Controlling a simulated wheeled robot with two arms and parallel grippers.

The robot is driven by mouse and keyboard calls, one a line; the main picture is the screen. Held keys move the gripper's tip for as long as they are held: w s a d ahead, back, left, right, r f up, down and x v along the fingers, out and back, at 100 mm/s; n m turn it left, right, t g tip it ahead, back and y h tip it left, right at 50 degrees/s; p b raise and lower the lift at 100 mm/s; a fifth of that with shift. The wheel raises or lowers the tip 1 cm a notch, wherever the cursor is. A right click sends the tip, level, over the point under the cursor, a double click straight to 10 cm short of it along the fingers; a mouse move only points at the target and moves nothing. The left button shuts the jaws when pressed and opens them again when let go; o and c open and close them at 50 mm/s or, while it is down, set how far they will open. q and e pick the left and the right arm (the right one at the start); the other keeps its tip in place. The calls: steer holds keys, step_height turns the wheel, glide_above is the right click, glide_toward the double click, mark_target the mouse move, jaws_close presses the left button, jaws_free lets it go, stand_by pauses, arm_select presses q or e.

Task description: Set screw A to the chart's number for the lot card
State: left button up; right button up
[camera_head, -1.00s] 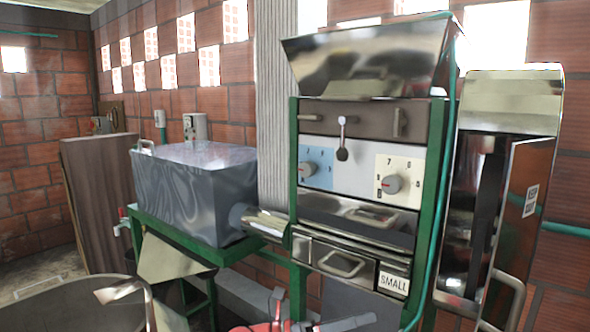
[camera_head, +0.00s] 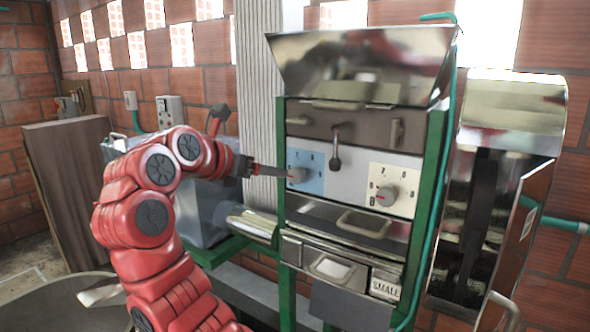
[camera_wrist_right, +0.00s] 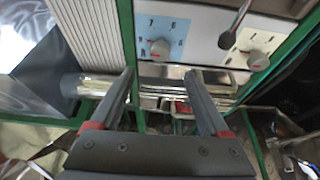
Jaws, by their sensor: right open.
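A blue plate with a round grey dial (camera_head: 297,175) is on the left of the machine's panel; it also shows in the right wrist view (camera_wrist_right: 160,49). A cream plate with a similar dial (camera_head: 386,196) is to its right, also in the right wrist view (camera_wrist_right: 258,60). Each dial has a red mark on its left side. I cannot read which is screw A. A card reading SMALL (camera_head: 386,287) is low on the machine front. My right gripper (camera_head: 280,171) is beside the blue plate; its fingers (camera_wrist_right: 159,73) are apart and empty. The left gripper is not in view.
A dark lever (camera_head: 336,150) hangs between the dials. A tray handle (camera_head: 364,224) juts out below them. A grey tank (camera_head: 200,210) stands left, partly behind my arm. A tall metal housing (camera_head: 510,120) stands right. No chart is readable.

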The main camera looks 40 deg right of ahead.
mark_target(294, 173)
steer(key=p+x, duration=0.5)
steer(key=x, duration=0.7)
steer(key=shift+w+d+r, duration=0.1)
steer(key=shift+w+d, duration=0.05)
steer(key=shift+d, duration=0.15)
steer(key=shift+w+d+f, duration=0.2)
steer(key=shift+d+f, duration=0.15)
steer(key=shift+d, duration=0.1)
jaws_close()
